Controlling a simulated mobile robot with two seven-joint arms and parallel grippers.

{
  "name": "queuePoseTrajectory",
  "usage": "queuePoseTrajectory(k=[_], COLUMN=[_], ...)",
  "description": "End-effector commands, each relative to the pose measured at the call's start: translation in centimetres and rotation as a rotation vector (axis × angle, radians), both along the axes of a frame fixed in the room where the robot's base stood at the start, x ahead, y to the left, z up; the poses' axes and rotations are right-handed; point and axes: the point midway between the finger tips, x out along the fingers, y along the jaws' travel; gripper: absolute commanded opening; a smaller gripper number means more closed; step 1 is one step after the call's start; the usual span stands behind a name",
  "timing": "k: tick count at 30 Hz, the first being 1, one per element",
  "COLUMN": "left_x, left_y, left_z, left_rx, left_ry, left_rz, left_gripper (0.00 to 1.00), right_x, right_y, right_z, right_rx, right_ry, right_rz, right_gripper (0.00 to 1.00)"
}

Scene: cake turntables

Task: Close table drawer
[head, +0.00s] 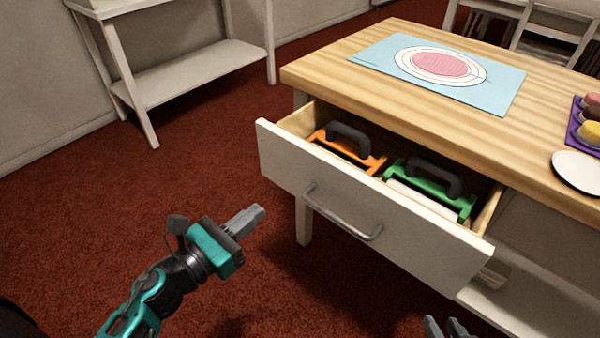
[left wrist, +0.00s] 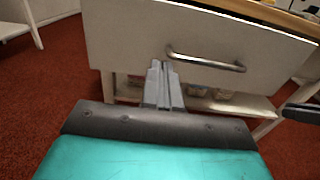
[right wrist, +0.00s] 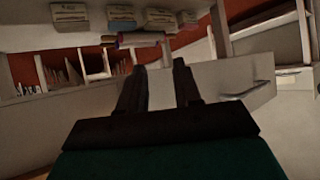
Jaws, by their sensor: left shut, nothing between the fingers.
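The table drawer (head: 370,235) is pulled open from the wooden-topped table. Its white front faces me and has a grey bar handle (head: 340,215). Inside lie an orange-framed tool (head: 345,150) and a green-framed tool (head: 430,188), each with a dark grip. My left gripper (head: 260,211) is shut and empty, in front of the drawer front and left of the handle. In the left wrist view its fingertips (left wrist: 161,66) overlap the front's lower part; contact cannot be told. My right gripper (head: 450,326) is at the bottom edge, its fingers (right wrist: 158,68) apart and empty.
A lower shelf (head: 510,310) lies under the drawer. A white shelf unit (head: 190,75) stands back left. Red carpet left of the drawer is clear.

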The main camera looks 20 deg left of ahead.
Motion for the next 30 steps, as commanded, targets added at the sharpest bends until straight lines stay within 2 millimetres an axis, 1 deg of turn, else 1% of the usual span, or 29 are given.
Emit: queuePoseTrajectory(k=[3, 12, 18, 24, 30], left_x=[2.1, 7.6, 10.4, 11.8, 11.9], left_y=[-0.7, -2.7, -3.8, -4.3, -4.3], left_z=[0.2, 0.2, 0.1, 0.1, 0.0], left_rx=[0.001, 0.0, -0.001, 0.001, 0.0], left_ry=[-0.004, -0.004, -0.002, -0.001, 0.0], left_rz=[-0.002, -0.001, -0.001, -0.001, -0.001], left_gripper=[0.0, 0.0, 0.0, 0.0, 0.0], right_x=[-0.5, -0.5, -0.6, -0.6, -0.5], right_y=[0.1, -0.1, -0.3, -0.5, -0.5], right_z=[-0.1, 0.2, 0.0, 0.0, 0.0], right_rx=[0.001, -0.001, -0.01, -0.016, -0.016], right_ry=[0.013, 0.008, 0.011, 0.01, 0.008], right_rz=[-0.001, -0.003, 0.0, 0.002, 0.002], right_gripper=[0.33, 0.33, 0.33, 0.33, 0.33])
